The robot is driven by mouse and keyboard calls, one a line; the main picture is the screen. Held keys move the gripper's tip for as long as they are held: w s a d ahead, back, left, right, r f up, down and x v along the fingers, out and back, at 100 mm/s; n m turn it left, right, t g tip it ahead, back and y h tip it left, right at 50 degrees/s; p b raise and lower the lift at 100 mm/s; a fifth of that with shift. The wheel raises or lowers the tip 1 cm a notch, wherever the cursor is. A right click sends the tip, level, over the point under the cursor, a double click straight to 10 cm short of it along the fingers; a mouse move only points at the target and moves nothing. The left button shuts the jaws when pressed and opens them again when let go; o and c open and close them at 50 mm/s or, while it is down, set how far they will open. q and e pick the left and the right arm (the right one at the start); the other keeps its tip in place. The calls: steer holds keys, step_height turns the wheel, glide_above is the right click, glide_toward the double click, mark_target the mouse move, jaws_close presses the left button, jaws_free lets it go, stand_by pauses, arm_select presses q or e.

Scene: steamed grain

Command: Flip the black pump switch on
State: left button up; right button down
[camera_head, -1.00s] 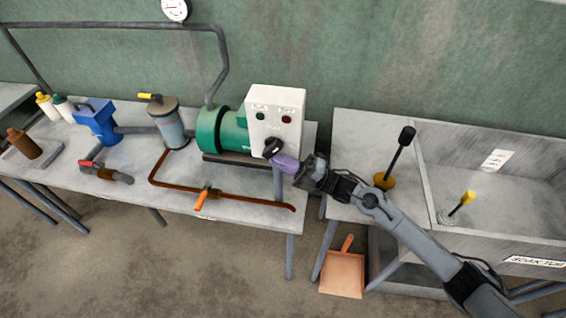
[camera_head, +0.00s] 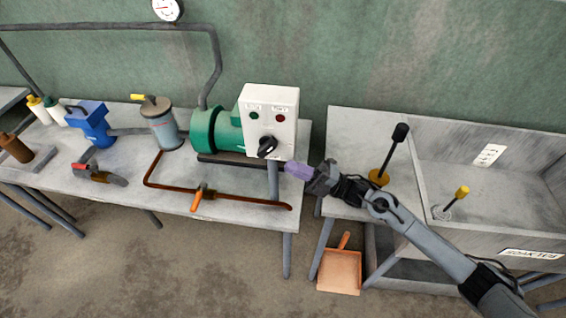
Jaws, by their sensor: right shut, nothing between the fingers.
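The black pump switch (camera_head: 267,147) is a rotary knob low on the front of a white control box (camera_head: 284,100). The box also carries a green light (camera_head: 254,115) and a red light (camera_head: 280,117), with small labels above them. The knob's pale mark points to its upper right. My right gripper (camera_head: 288,168), with purple fingers, is shut and empty. It is to the lower right of the knob, with a visible gap between them. My left gripper is not in view.
A green pump motor (camera_head: 206,131) sits left of the box on a grey bench (camera_head: 245,205). A copper pipe with an orange-handled valve (camera_head: 197,197) runs along the bench front. A grey soak tub (camera_head: 475,229) stands at the right. An orange dustpan (camera_head: 340,270) is on the floor.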

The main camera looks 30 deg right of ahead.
steer(key=shift+v, duration=1)
steer(key=shift+a, duration=0.2)
